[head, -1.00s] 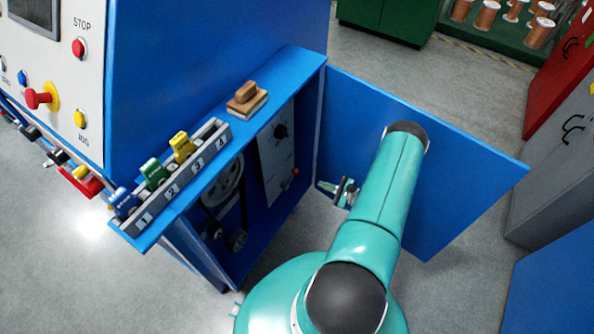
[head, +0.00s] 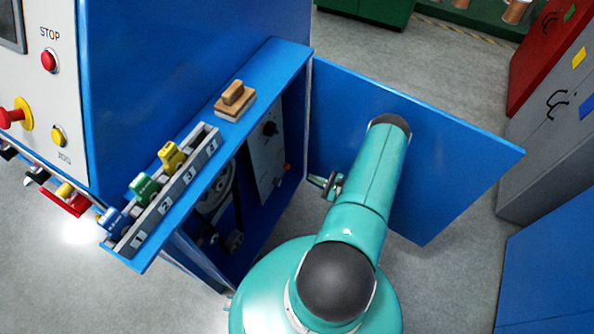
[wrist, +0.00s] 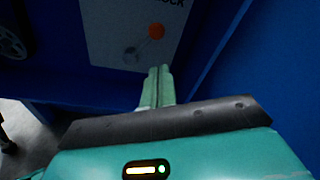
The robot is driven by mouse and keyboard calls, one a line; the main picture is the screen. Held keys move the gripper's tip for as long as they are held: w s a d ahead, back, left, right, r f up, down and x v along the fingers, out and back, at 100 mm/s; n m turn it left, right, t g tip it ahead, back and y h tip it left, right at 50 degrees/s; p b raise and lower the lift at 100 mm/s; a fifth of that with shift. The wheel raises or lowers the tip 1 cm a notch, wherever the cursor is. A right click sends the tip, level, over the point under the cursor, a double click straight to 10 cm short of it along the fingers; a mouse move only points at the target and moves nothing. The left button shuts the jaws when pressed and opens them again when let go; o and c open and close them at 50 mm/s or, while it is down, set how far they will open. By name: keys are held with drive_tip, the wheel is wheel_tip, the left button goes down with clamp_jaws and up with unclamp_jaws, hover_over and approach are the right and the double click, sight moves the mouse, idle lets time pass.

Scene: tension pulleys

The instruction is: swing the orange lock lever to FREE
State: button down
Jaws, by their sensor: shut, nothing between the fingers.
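The lock lever shows in the wrist view as an orange knob (wrist: 156,31) up and to the right of a round grey pivot (wrist: 131,55), on a pale panel (wrist: 100,20) inside the blue cabinet. Part of a dark printed word, ending in "OCK", is at the panel's top right. In the head view the orange knob (head: 288,167) is small, at the panel's lower right edge. My gripper (head: 314,181) is right of it, apart from it. In the wrist view my gripper (wrist: 158,72) is shut and empty, its fingertips pointing toward the panel below the knob.
The blue cabinet door (head: 420,150) stands open just right of my arm. Pulley wheels (head: 217,190) are inside at left. A wooden block (head: 235,101) and a rack of numbered coloured tags (head: 165,185) sit on the top ledge.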

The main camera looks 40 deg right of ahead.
drive_tip(key=x, duration=1)
drive_tip(key=shift+s+a+r+n, duration=0.1)
drive_tip(key=shift+a+r+n, duration=0.2)
drive_tip(key=shift+n, duration=0.3)
drive_tip(key=s+a+r+n+t+h, duration=0.1)
drive_tip(key=s+a+n, duration=0.1)
drive_tip(key=a+n, duration=0.4)
drive_tip(key=shift+r+n, duration=0.2)
drive_tip(key=shift+n, duration=0.5)
drive_tip(key=shift+s+a, duration=0.15)
drive_tip(key=shift+a, duration=0.05)
idle(0.4)
idle(0.4)
